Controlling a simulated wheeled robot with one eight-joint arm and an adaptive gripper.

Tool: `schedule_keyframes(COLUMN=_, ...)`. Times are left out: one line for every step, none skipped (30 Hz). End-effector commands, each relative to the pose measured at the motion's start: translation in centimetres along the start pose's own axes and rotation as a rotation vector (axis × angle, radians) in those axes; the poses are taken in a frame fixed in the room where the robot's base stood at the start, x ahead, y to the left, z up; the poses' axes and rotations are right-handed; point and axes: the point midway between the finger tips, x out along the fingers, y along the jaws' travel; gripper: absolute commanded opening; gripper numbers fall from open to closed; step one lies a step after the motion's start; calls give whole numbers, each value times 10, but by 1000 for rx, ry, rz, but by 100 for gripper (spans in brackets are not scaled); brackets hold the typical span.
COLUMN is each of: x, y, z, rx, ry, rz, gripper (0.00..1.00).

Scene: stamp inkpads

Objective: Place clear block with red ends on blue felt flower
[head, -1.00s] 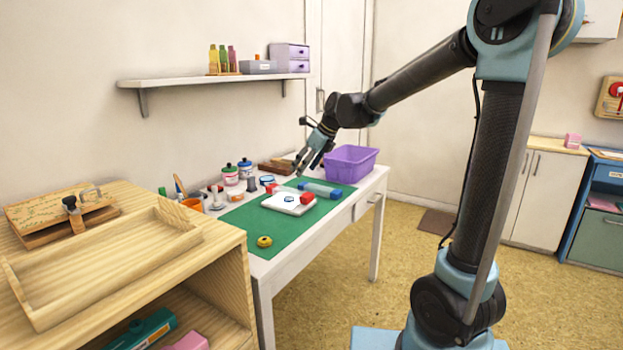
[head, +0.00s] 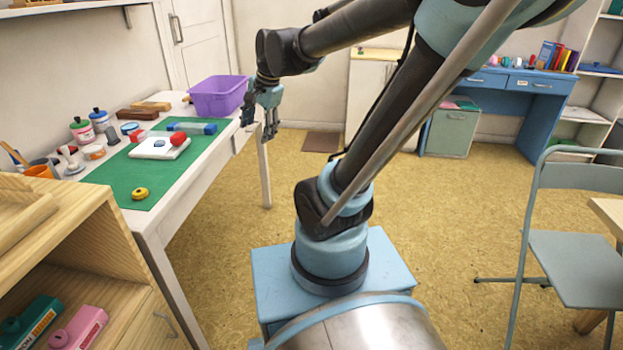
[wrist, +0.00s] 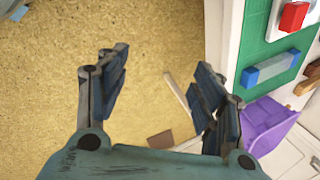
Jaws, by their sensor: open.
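The clear block's red ends show at the white pad on the green mat, one at the left (head: 138,136) and one at the right (head: 177,140). Its clear middle is hard to make out. The blue felt flower (head: 159,143) is a small blue patch on the pad between them; I cannot tell whether the block touches it. In the wrist view one red end (wrist: 293,15) shows at the upper right. My gripper (head: 270,132) is open and empty, pointing down over the floor beyond the table's right edge. It also shows in the wrist view (wrist: 160,62).
A block with blue ends (head: 192,128) lies behind the white pad (head: 160,153). A purple basket (head: 218,100) stands at the table's far right corner, close to my gripper. A yellow round item (head: 140,193) lies near the mat's front. Bottles and jars line the wall side.

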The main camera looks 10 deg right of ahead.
Motion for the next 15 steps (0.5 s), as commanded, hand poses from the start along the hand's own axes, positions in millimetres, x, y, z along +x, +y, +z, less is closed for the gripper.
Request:
schedule_keyframes(x=1, y=24, z=-2, rx=-69, ry=15, rz=15, gripper=61)
schedule_keyframes(x=2, y=36, z=-4, rx=-118, ry=23, rz=26, gripper=61)
schedule_keyframes(x=3, y=53, z=-5, rx=-184, ry=32, rz=42, gripper=61)
schedule_keyframes(x=4, y=65, z=-5, rx=-232, ry=38, rz=53, gripper=61)
schedule_keyframes(x=6, y=77, z=-6, rx=-281, ry=43, rz=65, gripper=61)
schedule_keyframes(x=8, y=94, z=-6, rx=-346, ry=49, rz=83, gripper=61)
schedule_keyframes(x=10, y=105, z=-6, rx=-395, ry=51, rz=96, gripper=61)
schedule_keyframes(x=12, y=117, z=-6, rx=-442, ry=54, rz=109, gripper=61)
schedule_keyframes(x=14, y=133, z=-5, rx=-505, ry=56, rz=128, gripper=61)
schedule_keyframes(x=17, y=144, z=-4, rx=-551, ry=57, rz=141, gripper=61)
schedule_keyframes(x=19, y=154, z=-4, rx=-594, ry=56, rz=154, gripper=61)
schedule_keyframes(x=22, y=167, z=-3, rx=-649, ry=54, rz=171, gripper=61)
schedule_keyframes(x=25, y=176, z=-2, rx=-687, ry=52, rz=183, gripper=61)
schedule_keyframes(x=27, y=184, z=-1, rx=-723, ry=50, rz=193, gripper=61)
schedule_keyframes(x=29, y=193, z=0, rx=-764, ry=47, rz=205, gripper=61)
